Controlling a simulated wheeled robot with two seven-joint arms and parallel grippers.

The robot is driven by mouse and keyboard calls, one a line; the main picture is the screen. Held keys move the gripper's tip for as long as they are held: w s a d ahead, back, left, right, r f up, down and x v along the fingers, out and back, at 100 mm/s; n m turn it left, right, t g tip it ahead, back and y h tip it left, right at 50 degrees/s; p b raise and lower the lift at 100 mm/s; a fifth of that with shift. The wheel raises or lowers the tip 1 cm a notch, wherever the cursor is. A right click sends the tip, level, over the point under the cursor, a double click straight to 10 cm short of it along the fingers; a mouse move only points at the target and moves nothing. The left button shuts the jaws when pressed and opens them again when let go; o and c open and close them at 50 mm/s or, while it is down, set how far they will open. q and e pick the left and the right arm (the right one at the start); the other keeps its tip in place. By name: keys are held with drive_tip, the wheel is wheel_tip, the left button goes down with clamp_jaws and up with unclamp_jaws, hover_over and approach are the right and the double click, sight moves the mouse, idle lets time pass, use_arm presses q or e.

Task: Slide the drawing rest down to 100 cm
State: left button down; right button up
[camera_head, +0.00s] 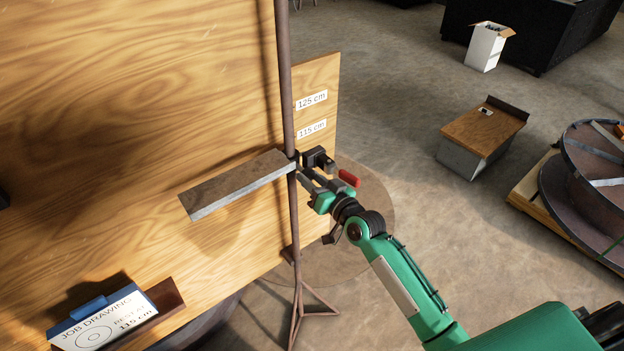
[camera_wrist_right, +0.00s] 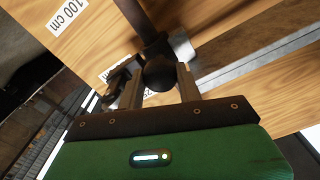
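The drawing rest (camera_head: 240,183) is a grey ledge on a collar around the brown upright pole (camera_head: 285,85). It sits lower than the 115 cm label (camera_head: 311,128) and the 125 cm label (camera_head: 312,100). My right gripper (camera_head: 306,177) is at the collar, right of the pole. In the right wrist view its fingers stand on both sides of a dark round knob (camera_wrist_right: 159,72) and appear shut on it. The rest (camera_wrist_right: 255,65) shows there behind the knob. The 100 cm label (camera_wrist_right: 68,14) is at upper left. My left gripper is not in view.
A wooden board (camera_head: 130,100) stands behind the pole. A job drawing card (camera_head: 105,318) at lower left reads 115 cm. The pole's tripod foot (camera_head: 298,310) is on the floor. A small red piece (camera_head: 349,178) is beside my right gripper. A steel reel (camera_head: 590,180) is far right.

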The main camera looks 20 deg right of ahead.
clamp_jaws()
wheel_tip(320, 180, down, 15)
drive_tip(key=b, duration=1.1)
drive_tip(key=shift+f, duration=0.1)
drive_tip(key=o, duration=0.9)
unclamp_jaws()
drive_tip(key=b+v, duration=0.3)
drive_tip(key=v, duration=1)
drive_tip(key=shift+s, duration=0.4)
